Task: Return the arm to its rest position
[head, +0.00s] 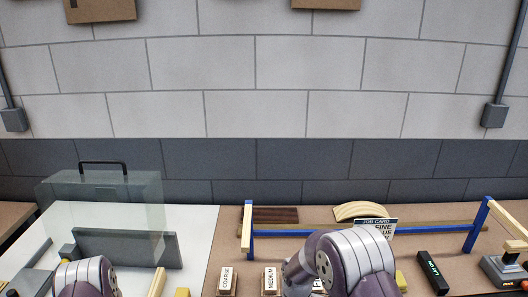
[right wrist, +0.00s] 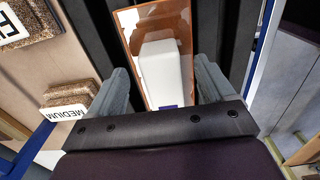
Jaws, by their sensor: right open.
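My right gripper (right wrist: 162,65) shows in the right wrist view with its two grey fingers wide apart. A pale, rounded object (right wrist: 163,70) lies in line with the gap, inside an orange-brown edge; I cannot tell what it is or how far off it is. No contact with the fingers is clear. In the head view my right arm's purple and white links stand at the bottom centre and hide that gripper. My left arm shows only a link at the bottom left; its gripper is out of frame.
Sanding blocks marked coarse (head: 226,280) and medium (head: 271,280) lie left of my right arm. A third label is partly hidden. A job card (head: 376,227) stands by a blue-ended frame (head: 474,226). A clear-walled box (head: 112,205) with a black handle stands left.

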